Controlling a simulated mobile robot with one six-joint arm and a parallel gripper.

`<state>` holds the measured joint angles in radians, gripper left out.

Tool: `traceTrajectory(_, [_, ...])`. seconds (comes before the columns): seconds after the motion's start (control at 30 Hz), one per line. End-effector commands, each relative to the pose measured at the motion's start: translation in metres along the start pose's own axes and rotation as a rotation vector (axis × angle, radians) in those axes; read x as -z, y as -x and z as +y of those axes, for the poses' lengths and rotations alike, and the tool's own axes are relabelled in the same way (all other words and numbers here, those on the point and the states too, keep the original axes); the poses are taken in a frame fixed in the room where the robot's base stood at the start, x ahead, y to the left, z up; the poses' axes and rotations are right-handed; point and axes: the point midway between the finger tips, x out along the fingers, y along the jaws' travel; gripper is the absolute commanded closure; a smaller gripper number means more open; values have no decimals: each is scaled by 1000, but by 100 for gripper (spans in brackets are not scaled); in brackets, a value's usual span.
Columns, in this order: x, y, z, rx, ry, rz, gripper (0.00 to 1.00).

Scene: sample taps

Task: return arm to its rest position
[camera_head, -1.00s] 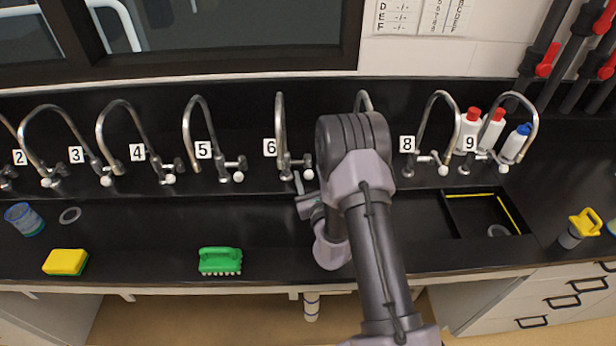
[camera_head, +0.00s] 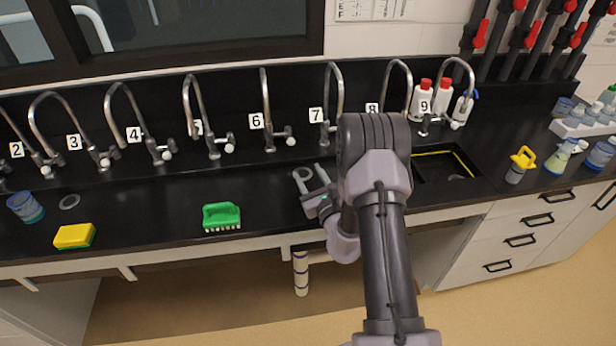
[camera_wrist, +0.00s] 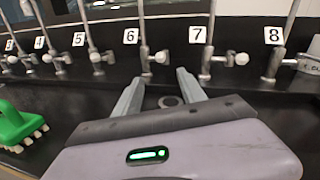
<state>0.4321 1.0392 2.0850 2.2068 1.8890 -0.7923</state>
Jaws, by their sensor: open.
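My gripper (camera_head: 312,177) is over the black counter (camera_head: 150,195), in front of the taps numbered 6 and 7. In the wrist view my gripper (camera_wrist: 160,88) shows two grey fingers spread apart with nothing between them. Tap 6 (camera_wrist: 146,55) and tap 7 (camera_wrist: 205,60) stand beyond the fingertips, apart from them. My arm reaches up from the lower right in the head view and hides part of the counter and the sink's left side.
A green brush (camera_head: 221,217) and a yellow sponge (camera_head: 74,236) lie left of my gripper. A blue-rimmed beaker (camera_head: 26,207) stands far left. White bottles with red caps (camera_head: 420,99) stand behind tap 9. A yellow-topped container (camera_head: 520,165) is right of the sink (camera_head: 445,165).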

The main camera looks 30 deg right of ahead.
Motion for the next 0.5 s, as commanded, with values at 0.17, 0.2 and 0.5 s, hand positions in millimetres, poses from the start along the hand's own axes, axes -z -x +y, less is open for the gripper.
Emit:
traceTrajectory(0.17, [0, 0, 0, 0, 0, 0, 52])
traceTrajectory(0.2, [-2, 0, 2, -7, 0, -3, 52])
traceTrajectory(0.5, [-175, 37, 156, -653, 157, -218, 52])
